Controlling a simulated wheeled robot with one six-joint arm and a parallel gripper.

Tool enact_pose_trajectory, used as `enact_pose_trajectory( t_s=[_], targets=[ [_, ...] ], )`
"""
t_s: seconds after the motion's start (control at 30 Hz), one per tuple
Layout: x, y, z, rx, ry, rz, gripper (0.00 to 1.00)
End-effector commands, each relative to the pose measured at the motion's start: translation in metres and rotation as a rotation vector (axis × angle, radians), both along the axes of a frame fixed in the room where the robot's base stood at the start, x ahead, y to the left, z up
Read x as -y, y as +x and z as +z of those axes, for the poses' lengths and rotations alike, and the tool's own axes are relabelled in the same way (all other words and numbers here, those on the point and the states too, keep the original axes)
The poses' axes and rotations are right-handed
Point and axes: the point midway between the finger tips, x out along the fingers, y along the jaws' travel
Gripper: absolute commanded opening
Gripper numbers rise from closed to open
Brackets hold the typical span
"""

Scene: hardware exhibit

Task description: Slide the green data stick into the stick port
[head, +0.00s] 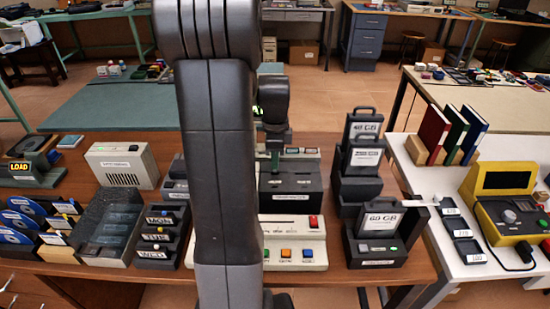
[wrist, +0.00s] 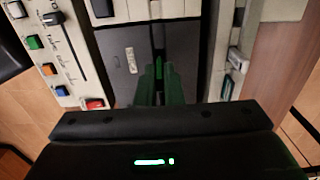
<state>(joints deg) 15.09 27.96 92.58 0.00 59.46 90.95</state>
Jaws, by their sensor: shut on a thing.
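My gripper (wrist: 158,82) has dark green fingers, close together on a narrow green piece, the green data stick (wrist: 159,67), at their tips. Most of the stick is hidden between the fingers. The dark grey device (wrist: 122,58) beneath has a dark slot strip (wrist: 158,35), which looks like the stick port, running in line with the stick. I cannot tell whether the stick's end is inside it. In the head view my gripper (head: 275,157) points down over the same dark device (head: 290,183), and the stick cannot be made out there.
A beige console (head: 290,240) with coloured buttons stands in front of the device. Dark holders with a GB-labelled cartridge (head: 380,220) stand close on the right. Drives marked MON, TUE and WED (head: 158,237) are on the left, near a beige box (head: 122,165).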

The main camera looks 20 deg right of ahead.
Motion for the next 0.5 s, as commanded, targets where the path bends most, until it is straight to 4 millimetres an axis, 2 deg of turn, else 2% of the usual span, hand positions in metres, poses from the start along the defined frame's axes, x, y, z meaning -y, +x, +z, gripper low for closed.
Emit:
enact_pose_trajectory(
  t_s=[0.5],
  targets=[
    [0.0, 0.0, -0.018, -0.001, 0.0, 0.0, 0.0]
  ],
)
